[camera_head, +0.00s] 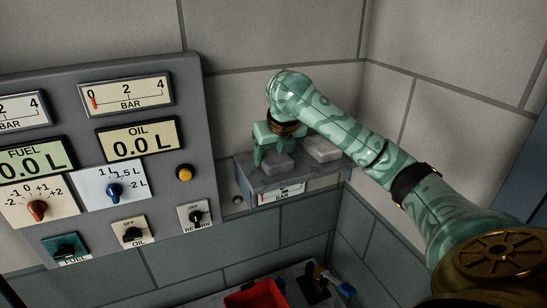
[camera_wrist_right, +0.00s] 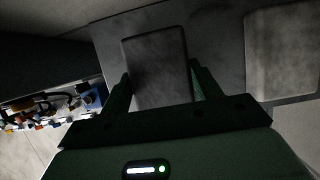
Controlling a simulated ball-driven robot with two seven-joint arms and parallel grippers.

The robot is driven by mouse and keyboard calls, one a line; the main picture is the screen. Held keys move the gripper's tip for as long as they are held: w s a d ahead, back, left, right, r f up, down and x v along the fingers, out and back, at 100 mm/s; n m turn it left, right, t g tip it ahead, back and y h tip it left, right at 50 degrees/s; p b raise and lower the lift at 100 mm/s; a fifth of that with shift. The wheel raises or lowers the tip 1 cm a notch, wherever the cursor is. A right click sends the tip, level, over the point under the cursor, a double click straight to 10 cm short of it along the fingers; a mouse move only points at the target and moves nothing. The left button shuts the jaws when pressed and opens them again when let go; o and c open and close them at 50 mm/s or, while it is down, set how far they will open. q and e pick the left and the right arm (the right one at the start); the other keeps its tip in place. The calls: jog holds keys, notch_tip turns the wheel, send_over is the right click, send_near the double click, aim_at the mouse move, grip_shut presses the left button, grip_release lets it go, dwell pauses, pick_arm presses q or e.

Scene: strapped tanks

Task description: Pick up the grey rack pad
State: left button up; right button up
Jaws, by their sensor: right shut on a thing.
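My right gripper (camera_head: 276,154) is at the small grey shelf (camera_head: 250,177) on the wall, its fingers on either side of a grey pad (camera_head: 279,162). In the right wrist view the pad (camera_wrist_right: 157,62) sits between the two green fingers (camera_wrist_right: 159,88), and the gripper is shut on it. I cannot tell whether the pad still rests on the shelf. A second, lighter pad (camera_head: 323,149) lies on the shelf to the right; it also shows in the right wrist view (camera_wrist_right: 285,50). My left gripper is not in view.
A control panel (camera_head: 205,118) with gauges, displays and knobs stands close on the left. The corner wall is close behind. Below are a red tray (camera_head: 257,300) and a blue-handled part (camera_head: 335,284).

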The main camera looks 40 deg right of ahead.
aim_at(274, 154)
jog(key=shift+r+b, duration=0.35)
jog(key=shift+b, duration=0.1)
notch_tip(274, 154, up, 4)
jog(key=shift+f+p, duration=0.1)
jog(key=shift+p, duration=0.65)
jog(key=s+a+r+p, duration=0.5)
jog(key=s+a+r, duration=0.2)
jog(key=a+r, duration=0.2)
jog(key=a, duration=0.2)
jog(key=shift+s+a, duration=0.4)
